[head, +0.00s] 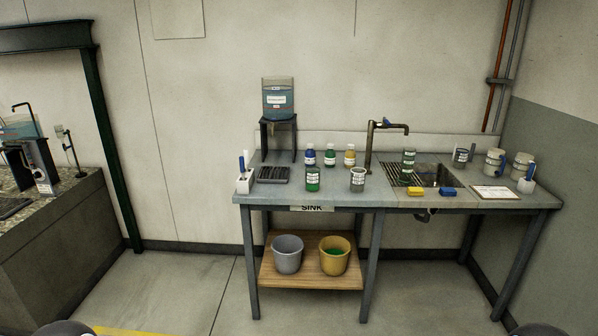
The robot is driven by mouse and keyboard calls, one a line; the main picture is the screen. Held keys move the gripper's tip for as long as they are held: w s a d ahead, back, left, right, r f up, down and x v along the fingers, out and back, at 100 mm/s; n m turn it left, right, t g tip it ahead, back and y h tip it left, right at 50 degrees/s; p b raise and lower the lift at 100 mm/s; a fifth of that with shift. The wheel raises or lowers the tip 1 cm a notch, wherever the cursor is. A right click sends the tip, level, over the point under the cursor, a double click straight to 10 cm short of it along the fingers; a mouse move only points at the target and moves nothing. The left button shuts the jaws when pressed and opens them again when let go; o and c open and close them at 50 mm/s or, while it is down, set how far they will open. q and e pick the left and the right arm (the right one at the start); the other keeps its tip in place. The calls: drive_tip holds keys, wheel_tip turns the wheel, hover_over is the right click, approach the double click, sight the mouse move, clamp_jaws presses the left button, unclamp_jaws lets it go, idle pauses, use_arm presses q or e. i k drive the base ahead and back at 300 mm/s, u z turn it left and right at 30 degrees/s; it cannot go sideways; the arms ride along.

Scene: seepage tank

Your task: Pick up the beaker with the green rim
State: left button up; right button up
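A green beaker-like vessel with a white label (313,179) stands upright on the front left of the sink bench. A second greenish labelled vessel (408,159) stands at the sink's drain grid, below the tap. A grey labelled beaker (357,179) stands on the bench between them, towards the front. A dark labelled beaker (460,157) stands at the back right. The rims are too small for me to tell which one is green. Neither gripper is in view; only dark rounded parts, possibly mine, show at the bottom edge.
The sink bench (345,196) stands against the back wall. Small bottles (310,155), a tap (369,145), a yellow sponge (415,192) and a clipboard (495,192) crowd its top. Two buckets (287,255) sit on the lower shelf. The floor in front is clear.

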sight(312, 174)
drive_tip(key=u, duration=0.2)
drive_tip(key=i, duration=2.5)
drive_tip(key=u, duration=0.2)
